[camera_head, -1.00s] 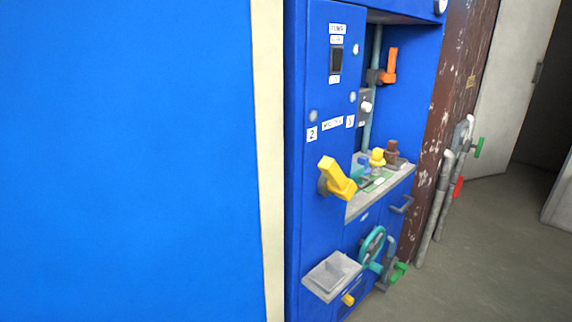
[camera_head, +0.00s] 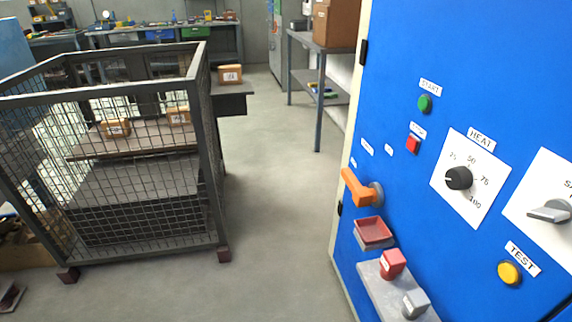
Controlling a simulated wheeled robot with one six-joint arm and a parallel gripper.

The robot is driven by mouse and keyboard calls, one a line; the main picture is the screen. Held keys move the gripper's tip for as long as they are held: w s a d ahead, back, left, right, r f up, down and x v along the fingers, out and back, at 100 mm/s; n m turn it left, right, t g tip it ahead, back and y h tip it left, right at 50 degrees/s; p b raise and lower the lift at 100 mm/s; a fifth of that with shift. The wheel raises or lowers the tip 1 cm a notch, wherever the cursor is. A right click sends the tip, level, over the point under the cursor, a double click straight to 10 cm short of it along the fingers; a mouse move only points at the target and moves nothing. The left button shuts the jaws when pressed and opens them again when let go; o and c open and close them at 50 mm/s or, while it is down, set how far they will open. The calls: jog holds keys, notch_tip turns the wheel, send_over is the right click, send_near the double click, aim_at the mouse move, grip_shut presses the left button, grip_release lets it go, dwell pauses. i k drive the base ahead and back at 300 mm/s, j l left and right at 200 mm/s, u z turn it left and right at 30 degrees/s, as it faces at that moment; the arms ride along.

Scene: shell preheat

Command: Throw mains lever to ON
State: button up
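An orange lever (camera_head: 356,188) sits on a round grey hub near the left edge of a blue cabinet front (camera_head: 400,60). Its handle tilts up and to the left from the hub. Small white labels (camera_head: 367,148) are above it, too small to read, so I cannot tell whether it is the mains lever or which position is ON. My gripper is not in view.
The panel also has a green START button (camera_head: 424,103), a red button (camera_head: 413,144), a HEAT dial (camera_head: 458,178), a grey knob (camera_head: 550,211) and a yellow TEST button (camera_head: 509,272). A ledge (camera_head: 380,290) juts out below. A mesh cage (camera_head: 130,170) stands left; floor between is clear.

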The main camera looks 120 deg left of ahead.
aim_at(363, 195)
jog(key=k+j+u, duration=0.1)
jog(key=j+u, duration=0.2)
jog(key=u, duration=0.15)
jog(key=k+j+u, duration=0.1)
jog(key=j+u, duration=0.25)
jog(key=u, duration=0.15)
jog(key=i+l+u, duration=0.1)
jog(key=l+u, duration=0.5)
jog(key=u, duration=0.25)
jog(key=l+u, duration=0.65)
jog(key=u, duration=0.15)
jog(key=l+u, duration=0.4)
jog(key=j+u, duration=0.25)
jog(key=k+j+u, duration=0.1)
jog(key=u, duration=0.2)
jog(key=i+l+u, duration=0.25)
jog(key=i+l, duration=0.2)
